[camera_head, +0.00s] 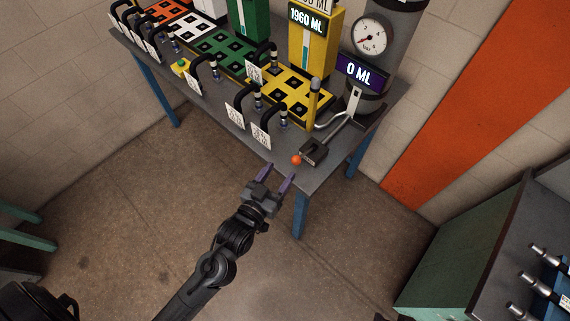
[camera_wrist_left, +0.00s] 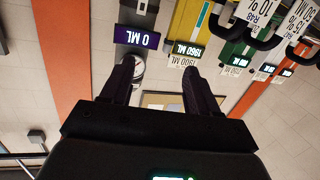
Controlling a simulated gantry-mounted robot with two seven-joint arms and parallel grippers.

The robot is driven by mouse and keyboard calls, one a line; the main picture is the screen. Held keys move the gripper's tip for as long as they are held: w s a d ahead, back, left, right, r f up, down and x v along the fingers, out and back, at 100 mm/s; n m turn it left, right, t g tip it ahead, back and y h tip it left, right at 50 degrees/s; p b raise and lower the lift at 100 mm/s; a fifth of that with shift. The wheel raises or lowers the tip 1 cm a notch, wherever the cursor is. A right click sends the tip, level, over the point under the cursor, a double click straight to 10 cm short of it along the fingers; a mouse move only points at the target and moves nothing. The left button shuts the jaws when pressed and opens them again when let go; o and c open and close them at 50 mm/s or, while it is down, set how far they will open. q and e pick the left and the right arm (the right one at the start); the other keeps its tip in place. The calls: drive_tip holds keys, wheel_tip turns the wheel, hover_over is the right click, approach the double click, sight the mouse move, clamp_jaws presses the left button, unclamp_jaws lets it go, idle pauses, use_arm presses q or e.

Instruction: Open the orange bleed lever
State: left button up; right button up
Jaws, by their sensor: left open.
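The orange bleed lever knob (camera_head: 296,159) is a small orange ball at the near right corner of the workbench, beside a dark block (camera_head: 313,152). My left gripper (camera_head: 278,174) is open and empty. Its purple-tipped fingers point toward the bench edge, just left of and nearer than the knob; no contact shows. In the left wrist view the open fingers (camera_wrist_left: 158,66) show with nothing between them gripped, and I cannot make out the orange knob there. My right gripper is not in view.
The workbench (camera_head: 215,107) carries black hoses with white tags and coloured hole plates. A purple 0 ML display (camera_head: 362,73) sits below a round gauge (camera_head: 370,35) on a dark cylinder. A yellow 1960 ML unit (camera_head: 316,45) stands left of it. Open floor lies in front.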

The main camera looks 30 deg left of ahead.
use_arm(q)
drive_tip(key=t+b, duration=0.1)
drive_tip(key=b, duration=0.8)
approach(298, 156)
drive_tip(key=f, duration=0.1)
drive_tip(key=shift+n+y, duration=0.3)
drive_tip(key=w+b, duration=0.1)
drive_tip(key=w, duration=1)
drive_tip(key=shift+f, duration=0.1)
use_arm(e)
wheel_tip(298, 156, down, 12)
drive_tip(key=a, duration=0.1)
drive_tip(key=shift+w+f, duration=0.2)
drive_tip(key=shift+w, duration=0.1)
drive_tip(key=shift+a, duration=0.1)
use_arm(q)
clamp_jaws()
